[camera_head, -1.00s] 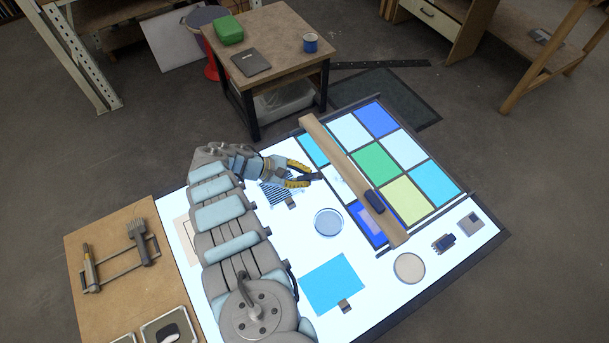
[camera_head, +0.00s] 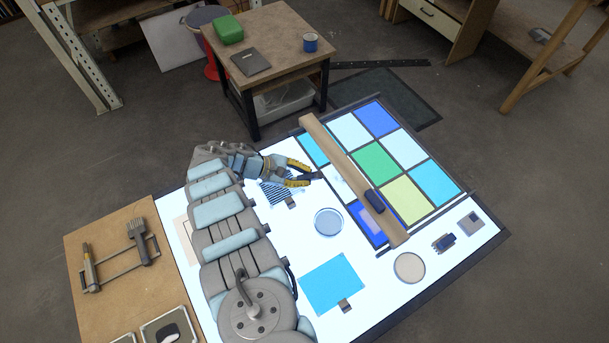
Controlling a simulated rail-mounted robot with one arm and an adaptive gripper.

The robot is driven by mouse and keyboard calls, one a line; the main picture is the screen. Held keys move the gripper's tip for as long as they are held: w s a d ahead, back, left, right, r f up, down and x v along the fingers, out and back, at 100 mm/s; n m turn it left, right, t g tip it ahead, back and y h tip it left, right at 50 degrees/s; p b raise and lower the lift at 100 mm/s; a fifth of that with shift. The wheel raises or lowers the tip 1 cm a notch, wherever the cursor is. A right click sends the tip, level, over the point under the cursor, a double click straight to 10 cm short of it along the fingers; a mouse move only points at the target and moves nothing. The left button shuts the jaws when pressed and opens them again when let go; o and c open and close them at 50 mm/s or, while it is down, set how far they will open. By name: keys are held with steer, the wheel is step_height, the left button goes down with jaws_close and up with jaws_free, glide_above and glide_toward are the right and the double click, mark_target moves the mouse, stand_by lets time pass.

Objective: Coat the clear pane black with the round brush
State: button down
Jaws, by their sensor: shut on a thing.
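My gripper (camera_head: 316,175) has yellow-and-black fingers and is at the left edge of the panel of coloured panes, by the wooden bar. It is shut on a small dark thing, probably the round brush, mostly hidden between the fingers. A pale, clear-looking pane (camera_head: 337,181) lies just right of the fingertips, partly covered by the bar. Two other very pale panes, one in the back row (camera_head: 348,131) and one at the right (camera_head: 405,148), show no black. I cannot tell whether the held thing touches the glass.
The wooden bar (camera_head: 345,165) crosses the panel, with a dark block (camera_head: 374,202) on it. A striped dark patch (camera_head: 275,193) lies below my gripper. Round dishes (camera_head: 328,222) (camera_head: 409,267) and a blue sheet (camera_head: 336,283) lie nearer. A rack with brushes (camera_head: 138,241) is at left.

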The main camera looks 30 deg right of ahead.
steer(key=shift+f, duration=0.1)
steer(key=shift+f, duration=0.15)
steer(key=shift+f+b, duration=0.25)
steer(key=shift+b, duration=0.25)
stand_by(0.3)
steer(key=shift+d, duration=0.2)
steer(key=shift+w+d+f+b, duration=0.15)
steer(key=shift+d+b, duration=0.45)
steer(key=shift+d, duration=0.4)
